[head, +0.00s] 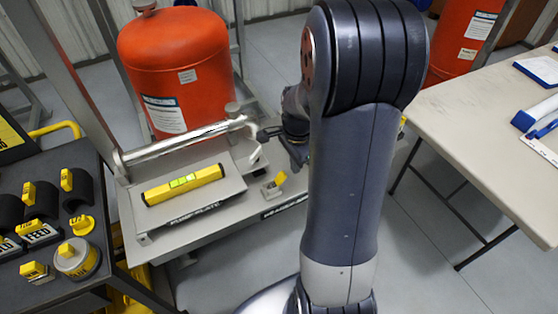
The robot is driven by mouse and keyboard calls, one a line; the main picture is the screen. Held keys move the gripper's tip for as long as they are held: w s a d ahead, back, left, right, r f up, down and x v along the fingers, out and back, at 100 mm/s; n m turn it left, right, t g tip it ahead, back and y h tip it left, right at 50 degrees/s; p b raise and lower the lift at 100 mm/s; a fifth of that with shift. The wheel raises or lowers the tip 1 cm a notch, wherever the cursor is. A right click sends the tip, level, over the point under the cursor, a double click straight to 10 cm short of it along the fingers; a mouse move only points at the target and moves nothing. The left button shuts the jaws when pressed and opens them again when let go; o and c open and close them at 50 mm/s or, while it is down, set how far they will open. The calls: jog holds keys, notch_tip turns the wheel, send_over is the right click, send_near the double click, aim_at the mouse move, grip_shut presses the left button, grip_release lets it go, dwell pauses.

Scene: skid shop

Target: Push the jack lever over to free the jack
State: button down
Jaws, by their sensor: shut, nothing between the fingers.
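A small grey block with a raised yellow tab (280,178) sits on the skid deck, just right of the tilted-looking plate. It may be the jack and its lever, but it is too small to tell. My gripper (268,133) is shut and empty, by the right end of a silver pipe (185,142), above and left of my wrist. A pale curved piece (256,155) hangs below that pipe end. I cannot tell whether my fingers touch the pipe. My own arm hides the deck's right part.
A yellow spirit level (183,185) lies on the grey plate (160,222). A red tank (175,65) stands behind the pipe. A dark bench (45,215) with yellow-tagged parts is at left. A pale table (470,130) is at right. Floor between skid and table is clear.

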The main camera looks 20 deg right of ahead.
jog(key=shift+a, duration=0.15)
jog(key=shift+a, duration=1.4)
jog(key=shift+s+a, duration=0.1)
jog(key=shift+a, duration=1.9)
jog(key=shift+r, duration=0.1)
